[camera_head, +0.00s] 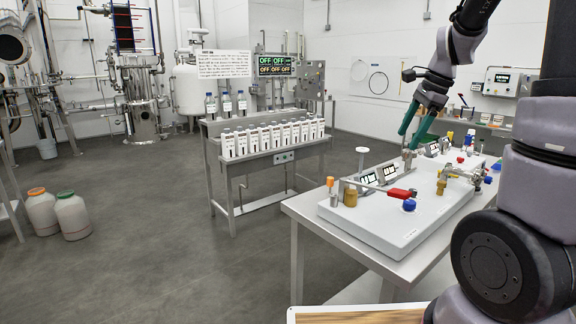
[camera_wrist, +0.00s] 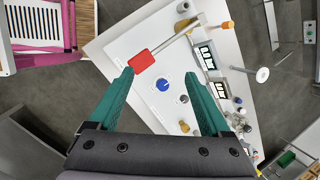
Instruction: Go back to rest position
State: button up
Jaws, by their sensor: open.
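My gripper (camera_head: 419,122) has green fingers that point down over the white panel (camera_head: 395,236) on the metal table. In the wrist view my gripper (camera_wrist: 160,84) is open, with nothing between its fingers. A red handle (camera_wrist: 142,60) on a metal rod lies below, close to the left fingertip in the picture; I cannot tell whether they touch. The red handle also shows in the head view (camera_head: 401,193), nearer the front of the panel. A blue knob (camera_wrist: 163,84) shows between the fingers on the panel.
Valves, small displays (camera_head: 368,180) and a tall white-topped post (camera_head: 362,151) stand on the panel around my gripper. A rack of white bottles (camera_head: 272,139) stands to the left. Two white drums (camera_head: 73,216) sit on the floor at far left. The floor between (camera_head: 170,240) is clear.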

jog(key=s+a+r+n+t, duration=0.1)
jog(key=s+a+r+n, duration=0.1)
jog(key=s, duration=0.4)
jog(key=s+a+r+n+t, duration=0.2)
jog(key=s+a+r+n, duration=0.1)
jog(key=s+n, duration=0.3)
jog(key=s+a+r+n+t+h, duration=0.1)
jog(key=s+a+r+n, duration=0.1)
jog(key=s+r+n, duration=0.2)
jog(key=shift+s+a+n, duration=0.2)
jog(key=shift+s+n, duration=0.5)
jog(key=shift+s, duration=0.3)
